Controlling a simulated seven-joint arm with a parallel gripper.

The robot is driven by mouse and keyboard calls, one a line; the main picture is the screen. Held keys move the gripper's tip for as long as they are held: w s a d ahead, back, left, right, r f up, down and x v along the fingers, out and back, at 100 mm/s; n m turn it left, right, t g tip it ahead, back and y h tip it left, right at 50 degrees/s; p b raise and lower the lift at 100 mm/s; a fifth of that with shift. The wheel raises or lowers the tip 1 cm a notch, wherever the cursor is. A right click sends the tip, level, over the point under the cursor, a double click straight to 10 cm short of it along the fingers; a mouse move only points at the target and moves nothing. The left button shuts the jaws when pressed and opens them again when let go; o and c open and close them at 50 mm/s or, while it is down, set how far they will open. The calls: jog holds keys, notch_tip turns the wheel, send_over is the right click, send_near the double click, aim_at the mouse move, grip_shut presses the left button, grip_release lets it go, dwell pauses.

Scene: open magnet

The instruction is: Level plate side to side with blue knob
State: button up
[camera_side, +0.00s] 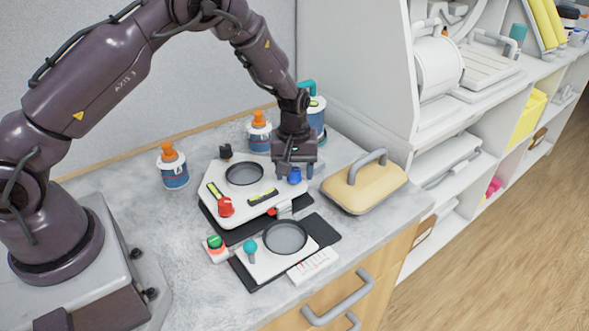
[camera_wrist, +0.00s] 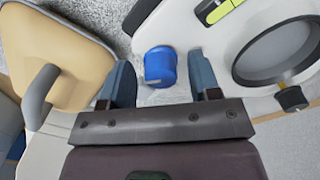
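The white plate (camera_side: 236,188) lies on the bench with a dark round dish in it; its edge also shows in the wrist view (camera_wrist: 225,75). The blue knob (camera_side: 294,176) is at the plate's right corner, and in the wrist view it is upright (camera_wrist: 160,67). My gripper (camera_side: 296,172) is open around the blue knob, one finger on each side, with gaps on both sides in the wrist view (camera_wrist: 159,62). Two yellow-green level vials lie on the plate, one near the red knob (camera_side: 226,207) and one nearer the front edge (camera_side: 263,197). Their bubbles are too small to read.
A tan case (camera_side: 365,187) with a grey handle stands close right of my gripper. Orange-capped bottles (camera_side: 173,170) stand behind the plate. A black knob (camera_side: 225,151) is at the plate's back corner. A second unit with a round dish (camera_side: 285,237) lies in front.

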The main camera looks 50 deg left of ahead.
aim_at(294, 170)
notch_tip(294, 170, up, 13)
dwell(0.6)
jog(key=shift+s, duration=0.1)
jog(key=s+d+r+m+t, duration=0.2)
jog(key=s+r+m, duration=0.3)
jog(key=s+r, duration=0.3)
jog(key=s+d+r+m+t, duration=0.2)
jog(key=s+r+m, duration=0.3)
jog(key=s, duration=1.1)
notch_tip(294, 170, up, 3)
jog(key=shift+s+r+m+t, duration=0.15)
jog(key=shift+s+m+t, duration=0.25)
jog(key=shift+t, duration=0.3)
